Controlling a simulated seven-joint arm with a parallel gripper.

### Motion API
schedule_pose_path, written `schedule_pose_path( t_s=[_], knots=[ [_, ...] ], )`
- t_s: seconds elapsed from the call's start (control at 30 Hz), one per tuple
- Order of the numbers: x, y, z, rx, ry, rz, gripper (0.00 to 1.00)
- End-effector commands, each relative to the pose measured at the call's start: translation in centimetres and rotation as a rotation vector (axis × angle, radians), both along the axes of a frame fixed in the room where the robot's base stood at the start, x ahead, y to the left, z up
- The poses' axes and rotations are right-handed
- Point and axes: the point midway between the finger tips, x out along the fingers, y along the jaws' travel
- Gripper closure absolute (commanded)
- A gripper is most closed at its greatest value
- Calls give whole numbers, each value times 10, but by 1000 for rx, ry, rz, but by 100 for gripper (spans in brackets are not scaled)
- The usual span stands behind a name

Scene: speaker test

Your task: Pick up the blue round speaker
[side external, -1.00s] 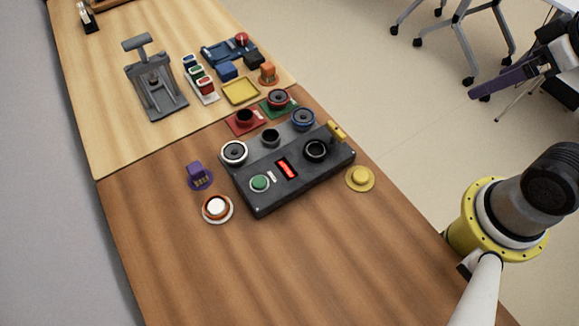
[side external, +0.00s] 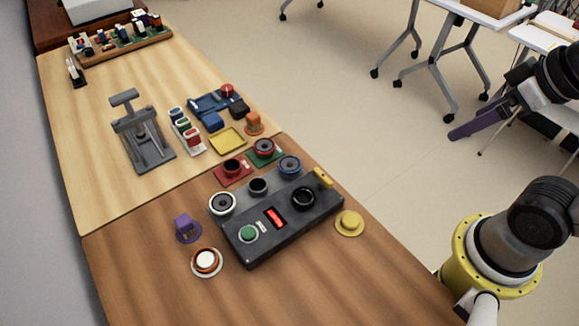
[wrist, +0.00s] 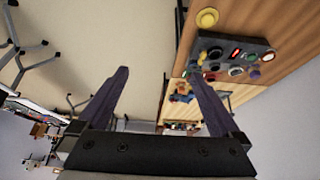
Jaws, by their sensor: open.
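The blue round speaker (side external: 289,166), with a dark centre, sits at the back right corner of a dark grey test box (side external: 291,232) in the side view. I cannot pick it out surely in the wrist view, where the box (wrist: 226,45) shows small at the upper right. My gripper (side external: 462,132) is to the right of the table, over the floor and well apart from the speaker. Its two purple fingers are spread in the wrist view (wrist: 158,73), with nothing between them.
A grey press (side external: 140,135) stands farther back. The brown table front (side external: 320,290) is clear. Desks stand at the upper right.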

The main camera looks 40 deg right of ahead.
Motion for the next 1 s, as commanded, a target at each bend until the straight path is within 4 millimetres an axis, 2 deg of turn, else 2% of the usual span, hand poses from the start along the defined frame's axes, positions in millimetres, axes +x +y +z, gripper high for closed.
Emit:
schedule_pose_path(
  t_s=[0.37,0.43,0.77,0.9,1.0],
  knots=[
    [0,0,0,0,0,0,0],
    [0,0,0,0,0,0,12],
    [0,0,0,8,0,-15,12],
    [0,0,1,71,2,-132,12],
    [9,0,20,157,-31,-283,12]
  ],
)
